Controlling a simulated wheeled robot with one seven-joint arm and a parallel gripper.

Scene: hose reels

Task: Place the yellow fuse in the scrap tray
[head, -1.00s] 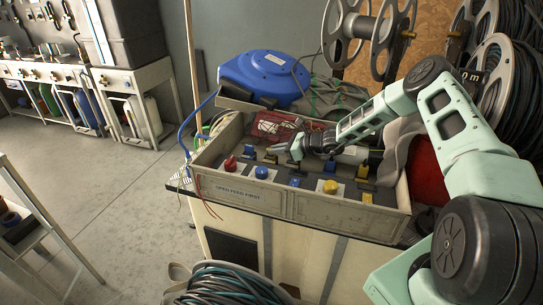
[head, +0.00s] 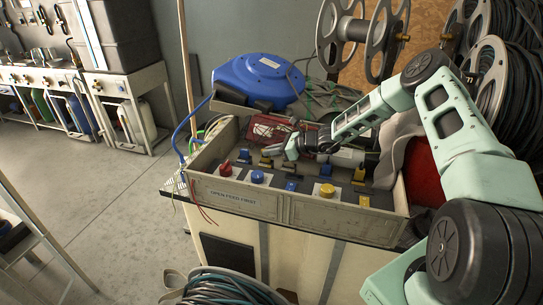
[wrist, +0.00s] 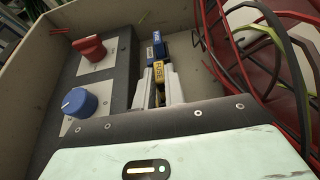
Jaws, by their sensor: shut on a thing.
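The yellow fuse (wrist: 159,74), a small block with dark lettering, stands between the two pale fingers of my gripper (wrist: 161,88) in the wrist view. My gripper is shut on it. In the head view my gripper (head: 290,148) is over the back part of the panel in the bench box, and the fuse cannot be made out there. A blue fuse-like block (wrist: 157,45) is just beyond the yellow one. A red tray-like thing (head: 268,130) with pale wires lies behind the panel; I cannot tell for sure that it is the scrap tray.
The box wall (head: 235,198) reads "OPEN FEED FIRST". A red knob (head: 225,168), a blue knob (head: 257,177) and a yellow knob (head: 327,190) stand up from the panel. Loose wires (wrist: 262,50) lie right of my gripper. A blue hose reel (head: 258,80) is behind.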

